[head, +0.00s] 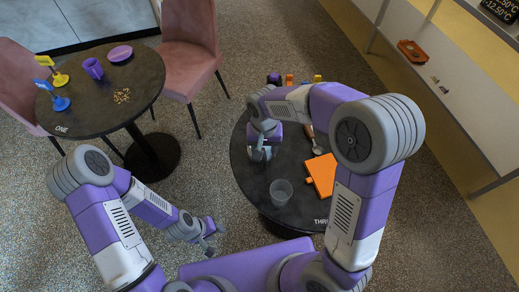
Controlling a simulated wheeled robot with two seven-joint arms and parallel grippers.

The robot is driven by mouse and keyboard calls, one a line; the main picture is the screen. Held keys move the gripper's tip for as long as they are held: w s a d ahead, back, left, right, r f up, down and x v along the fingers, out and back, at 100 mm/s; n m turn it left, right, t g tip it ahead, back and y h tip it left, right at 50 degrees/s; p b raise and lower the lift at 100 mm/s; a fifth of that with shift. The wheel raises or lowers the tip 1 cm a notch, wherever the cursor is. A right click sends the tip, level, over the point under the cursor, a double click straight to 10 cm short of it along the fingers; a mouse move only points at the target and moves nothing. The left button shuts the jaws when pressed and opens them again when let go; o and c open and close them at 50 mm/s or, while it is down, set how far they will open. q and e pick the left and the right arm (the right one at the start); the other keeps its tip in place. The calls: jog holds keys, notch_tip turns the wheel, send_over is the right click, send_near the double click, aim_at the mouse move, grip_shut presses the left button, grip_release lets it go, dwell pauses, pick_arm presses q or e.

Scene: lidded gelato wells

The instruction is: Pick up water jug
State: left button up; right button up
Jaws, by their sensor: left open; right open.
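A clear, open-topped vessel (281,191), which may be the water jug, stands upright on the round dark table marked THREE (262,205). I see no handle on it and cannot tell whether it holds water. My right gripper (262,154) is open over the same table, a little behind and to the left of the vessel and apart from it. Whether anything lies between its fingers is too small to tell. My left gripper (208,241) is open and empty, low over the floor to the left of that table.
An orange board (322,174) and a spoon-like utensil (314,143) lie on this table. A second table (88,112) holds a purple mug (93,68), a bowl (120,53) and signs. Pink chairs (190,45) stand there. A white counter (450,90) runs right.

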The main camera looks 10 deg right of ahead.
aim_at(264, 165)
jog(key=f, duration=0.1)
jog(key=f+b, duration=0.1)
jog(key=f, duration=0.1)
jog(key=shift+w+b, duration=0.25)
jog(key=shift+b, duration=0.15)
jog(key=f+b, duration=0.1)
jog(key=f, duration=0.1)
jog(key=f+b, duration=0.1)
jog(key=f, duration=0.1)
jog(key=f+b, duration=0.1)
jog(key=f, duration=0.2)
jog(key=shift+s+d, duration=0.1)
jog(key=shift+s, duration=0.25)
grip_shut()
